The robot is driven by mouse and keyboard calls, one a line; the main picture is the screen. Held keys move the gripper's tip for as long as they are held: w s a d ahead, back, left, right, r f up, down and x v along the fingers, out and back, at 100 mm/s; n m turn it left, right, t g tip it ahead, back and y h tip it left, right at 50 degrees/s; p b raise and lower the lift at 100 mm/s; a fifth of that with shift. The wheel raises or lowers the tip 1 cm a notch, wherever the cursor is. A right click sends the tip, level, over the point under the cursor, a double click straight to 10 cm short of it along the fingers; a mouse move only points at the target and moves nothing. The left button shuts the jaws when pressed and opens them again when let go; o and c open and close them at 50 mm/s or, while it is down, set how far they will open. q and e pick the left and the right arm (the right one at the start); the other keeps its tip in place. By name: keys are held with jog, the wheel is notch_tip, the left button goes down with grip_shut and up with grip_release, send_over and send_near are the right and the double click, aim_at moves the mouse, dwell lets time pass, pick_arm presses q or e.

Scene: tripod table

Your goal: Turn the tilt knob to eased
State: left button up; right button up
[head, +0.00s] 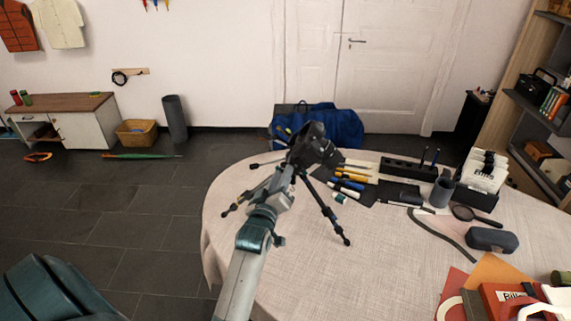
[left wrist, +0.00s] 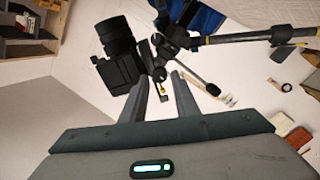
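A black tripod (head: 329,212) stands on the round table with a dark camera (head: 316,146) on its head. In the left wrist view the camera (left wrist: 119,55) is at the upper left, beside the tripod head (left wrist: 172,45). My left gripper (head: 298,170) is up against the tripod head in the head view, hiding part of it. In the left wrist view the left gripper (left wrist: 160,78) has its two fingers apart. A small dark knob-like part (left wrist: 159,74) shows between or just beyond the fingertips; contact cannot be told. Its setting is unreadable. My right gripper is out of view.
The round table (head: 300,278) has a cloth. Pens (head: 350,177), a black organizer (head: 408,168), a dark case (head: 492,239) and a magnifying glass (head: 463,212) lie right of the tripod. A blue bag (head: 335,128) is behind. The cloth in front of the tripod is clear.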

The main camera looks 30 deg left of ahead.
pick_arm(q)
jog(key=shift+p+x, duration=0.45)
jog(key=shift+x, duration=1.8)
jog(key=shift+c, duration=0.4)
grip_shut()
